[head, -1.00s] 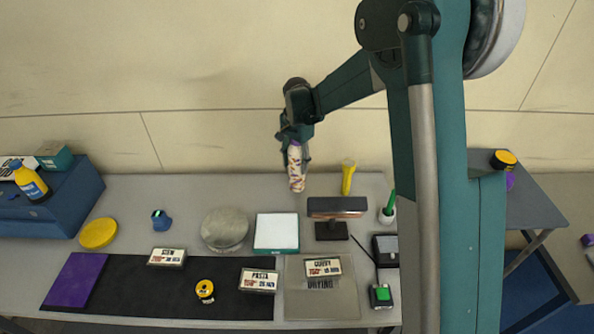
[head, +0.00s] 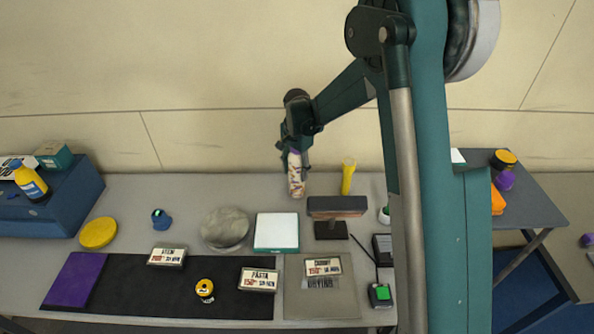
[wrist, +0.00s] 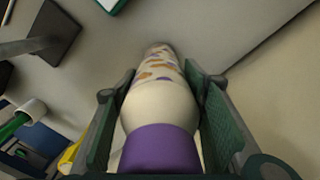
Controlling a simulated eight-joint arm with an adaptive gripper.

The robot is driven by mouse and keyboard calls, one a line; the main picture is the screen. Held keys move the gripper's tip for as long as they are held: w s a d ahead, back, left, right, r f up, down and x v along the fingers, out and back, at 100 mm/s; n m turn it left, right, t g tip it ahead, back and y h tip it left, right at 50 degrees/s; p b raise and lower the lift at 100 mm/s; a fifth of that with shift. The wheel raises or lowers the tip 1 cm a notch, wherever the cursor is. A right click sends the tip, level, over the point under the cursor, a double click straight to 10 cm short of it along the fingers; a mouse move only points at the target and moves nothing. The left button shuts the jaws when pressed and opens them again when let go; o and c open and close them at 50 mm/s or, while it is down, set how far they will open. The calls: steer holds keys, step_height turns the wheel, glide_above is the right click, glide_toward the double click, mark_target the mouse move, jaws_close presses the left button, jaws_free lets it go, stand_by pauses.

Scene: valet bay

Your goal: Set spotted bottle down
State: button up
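The spotted bottle (head: 296,178) is cream with orange and purple spots and a purple cap. My gripper (head: 294,158) is shut on it near its top end, and the bottle hangs upright below the fingers, over the back of the grey table (head: 260,185). In the wrist view the bottle (wrist: 160,100) lies between the two green finger pads of my gripper (wrist: 160,120), with the purple cap nearest the camera. Whether its base touches the table I cannot tell.
A yellow object (head: 348,176) stands right of the bottle. The table left of the bottle is clear.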

steer(key=o, duration=0.3)
steer(key=shift+r, duration=0.2)
step_height(320, 180, up, 12)
stand_by(0.7)
